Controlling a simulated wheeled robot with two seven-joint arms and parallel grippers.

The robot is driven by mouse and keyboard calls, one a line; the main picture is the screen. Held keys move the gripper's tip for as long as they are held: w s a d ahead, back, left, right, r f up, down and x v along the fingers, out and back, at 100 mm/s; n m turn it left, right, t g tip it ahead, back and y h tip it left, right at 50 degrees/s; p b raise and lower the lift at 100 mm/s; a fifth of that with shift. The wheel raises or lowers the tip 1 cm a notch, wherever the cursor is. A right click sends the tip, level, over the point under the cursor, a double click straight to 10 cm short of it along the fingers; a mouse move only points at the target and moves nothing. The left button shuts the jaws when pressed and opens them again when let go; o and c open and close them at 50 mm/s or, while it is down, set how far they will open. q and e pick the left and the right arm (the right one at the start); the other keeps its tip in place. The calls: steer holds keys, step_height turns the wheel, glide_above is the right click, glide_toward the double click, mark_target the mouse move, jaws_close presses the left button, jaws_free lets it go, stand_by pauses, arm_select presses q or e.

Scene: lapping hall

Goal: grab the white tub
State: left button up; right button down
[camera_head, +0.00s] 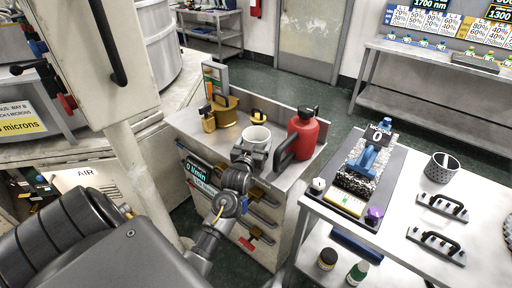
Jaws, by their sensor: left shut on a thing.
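The white tub (257,134) stands upright on top of the metal drawer cabinet (190,121), near the picture's middle. My left gripper (250,154) reaches it from the front and is shut on it at its near side. The gripper and wrist hide the tub's lower front part. My right gripper does not show.
A red canister (302,133) with a black cap stands close to the tub's right. A brass-coloured pot (222,109) stands to its left. A white table (405,236) at right holds a measuring device (366,160), handled plates and a perforated cup (440,166).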

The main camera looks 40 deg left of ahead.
arm_select(q)
steer(key=r, duration=0.5)
steer(key=shift+s+a+r, duration=0.1)
steer(key=shift+s+a, duration=0.05)
steer(key=shift+a, duration=0.05)
steer(key=s+a+b, duration=0.2)
steer(key=s+a, duration=1)
steer(key=a, duration=0.2)
steer(key=shift+s+a, duration=0.15)
steer(key=shift+s, duration=0.05)
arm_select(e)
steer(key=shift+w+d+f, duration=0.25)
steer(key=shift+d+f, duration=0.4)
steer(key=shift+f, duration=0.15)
